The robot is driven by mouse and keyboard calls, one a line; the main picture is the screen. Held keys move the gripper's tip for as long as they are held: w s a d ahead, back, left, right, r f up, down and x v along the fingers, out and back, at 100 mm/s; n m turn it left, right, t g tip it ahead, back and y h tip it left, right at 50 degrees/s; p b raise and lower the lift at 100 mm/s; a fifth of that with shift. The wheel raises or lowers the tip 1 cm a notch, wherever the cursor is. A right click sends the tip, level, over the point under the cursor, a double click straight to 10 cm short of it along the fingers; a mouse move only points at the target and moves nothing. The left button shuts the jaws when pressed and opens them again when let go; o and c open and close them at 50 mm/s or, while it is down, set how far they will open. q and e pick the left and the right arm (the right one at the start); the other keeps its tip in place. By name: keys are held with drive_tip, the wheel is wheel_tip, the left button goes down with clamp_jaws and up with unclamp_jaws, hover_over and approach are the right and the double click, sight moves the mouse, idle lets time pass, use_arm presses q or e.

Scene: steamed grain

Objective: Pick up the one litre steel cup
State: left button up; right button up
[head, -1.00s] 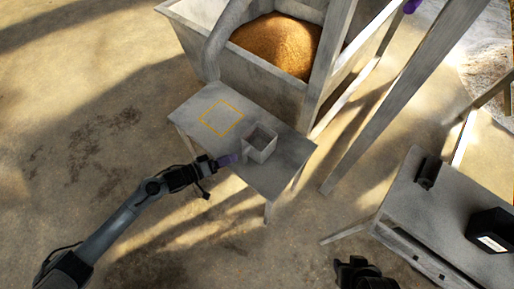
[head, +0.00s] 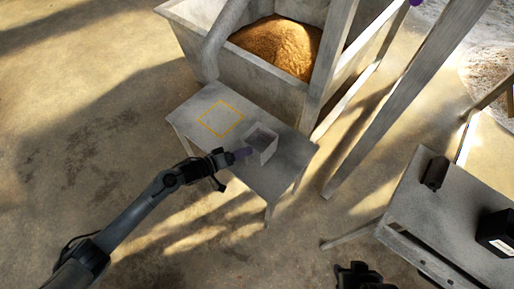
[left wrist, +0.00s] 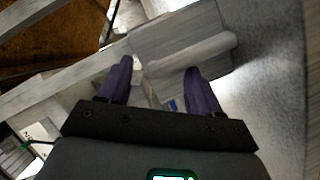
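The steel cup (head: 263,145) is a grey, square, open-topped box standing upright on the small grey table (head: 283,174). My left gripper (head: 244,152) is at the cup's left side, with its purple fingertips close to the wall; I cannot tell whether they touch it. In the left wrist view the two purple fingers (left wrist: 158,68) are spread apart, and a grey box-shaped surface, which looks like the cup (left wrist: 175,38), lies just beyond their tips. My right gripper (head: 360,276) shows only as a dark shape at the bottom edge; its fingers cannot be made out.
A yellow square outline (head: 221,118) is marked on the small table left of the cup. Behind it stands a large trough (head: 190,38) of brown grain (head: 280,45). Posts rise right of the table. A second table (head: 430,205) at right holds dark objects.

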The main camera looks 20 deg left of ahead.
use_arm(q)
clamp_jaws()
drive_tip(key=shift+f, duration=0.1)
